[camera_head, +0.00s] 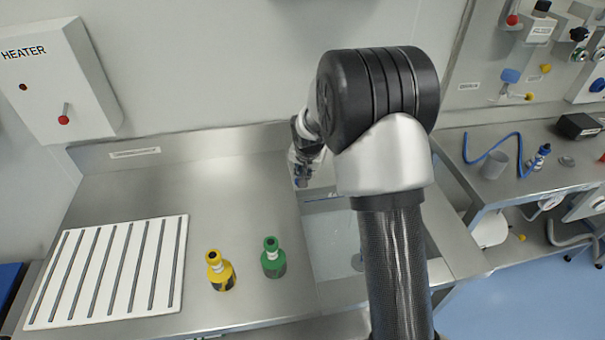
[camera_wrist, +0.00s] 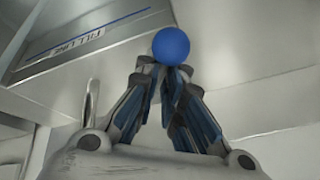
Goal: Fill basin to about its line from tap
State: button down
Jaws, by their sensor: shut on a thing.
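The basin (camera_head: 330,248) is a steel sink set in the counter, partly hidden behind my arm in the head view. My gripper (camera_head: 303,177) is at the back left corner of the basin. In the wrist view my gripper (camera_wrist: 167,68) is shut on a round blue knob (camera_wrist: 171,46). The knob is hidden in the head view. I cannot make out a tap spout or a running stream, and the water level is unclear.
A yellow bottle (camera_head: 221,272) and a green bottle (camera_head: 273,260) stand left of the basin. A white slotted rack (camera_head: 108,272) lies farther left. A heater box (camera_head: 58,82) hangs on the wall. A blue hose (camera_head: 492,148) and a grey cup (camera_head: 494,165) are on the right counter.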

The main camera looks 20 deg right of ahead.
jog(key=shift+s+a+f, duration=0.15)
jog(key=shift+s+f, duration=0.15)
jog(key=c, duration=1.8)
grip_release()
jog(key=shift+o, duration=0.4)
jog(key=shift+r, duration=0.1)
jog(key=shift+w+r, duration=0.1)
jog(key=v, duration=1.2)
